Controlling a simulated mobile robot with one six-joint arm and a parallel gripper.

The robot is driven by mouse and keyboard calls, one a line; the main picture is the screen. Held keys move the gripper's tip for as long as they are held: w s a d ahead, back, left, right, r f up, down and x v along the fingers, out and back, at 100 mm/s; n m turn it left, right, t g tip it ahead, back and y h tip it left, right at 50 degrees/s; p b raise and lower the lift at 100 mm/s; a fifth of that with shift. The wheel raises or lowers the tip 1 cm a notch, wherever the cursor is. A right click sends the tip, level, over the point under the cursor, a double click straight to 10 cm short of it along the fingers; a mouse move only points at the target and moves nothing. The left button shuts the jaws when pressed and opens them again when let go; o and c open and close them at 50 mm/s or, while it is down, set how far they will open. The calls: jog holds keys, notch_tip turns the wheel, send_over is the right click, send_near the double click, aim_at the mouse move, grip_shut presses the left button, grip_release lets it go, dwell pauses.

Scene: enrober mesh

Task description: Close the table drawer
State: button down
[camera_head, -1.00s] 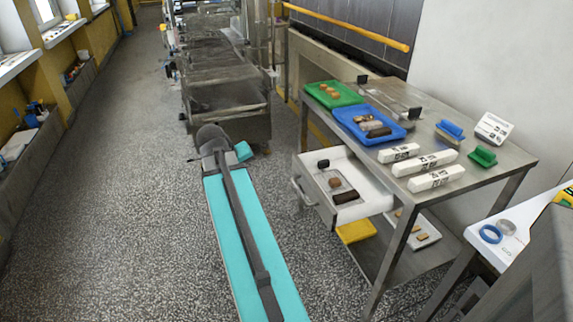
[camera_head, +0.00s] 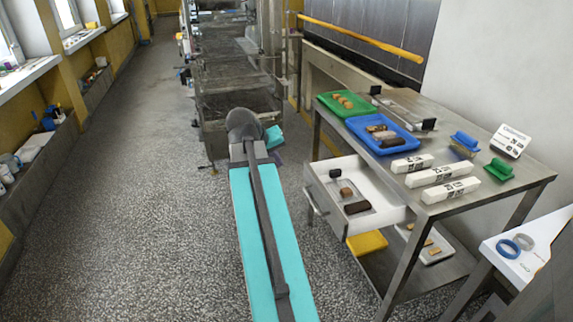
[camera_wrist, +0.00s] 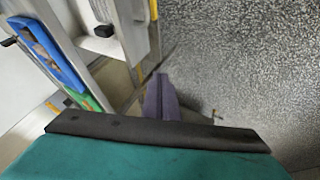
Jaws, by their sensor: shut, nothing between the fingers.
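The table drawer (camera_head: 380,216) is pulled well out of the left side of the metal table (camera_head: 462,204). It is white inside and holds a small tray with brown pieces and a black block. Its bar handle (camera_head: 311,203) faces left, toward the aisle. My arm with its teal cover lies to the left of the drawer, with a floor gap between them. My gripper (camera_wrist: 159,80) shows in the wrist view as narrow fingers, closed together and empty, over the floor beside the drawer. The head view does not show the fingers clearly.
On the table are a green tray (camera_head: 346,103), a blue tray (camera_head: 384,135), several white boxes and a sign (camera_head: 510,141). A lower shelf holds a yellow tray (camera_head: 367,243). Machinery (camera_head: 240,90) stands ahead. The floor at left is open.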

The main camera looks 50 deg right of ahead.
jog(key=s+d+f, duration=0.2)
jog(key=d+f, duration=0.5)
jog(key=d, duration=0.2)
jog(key=shift+f, duration=0.35)
jog(key=shift+s+d, duration=0.1)
dwell(0.6)
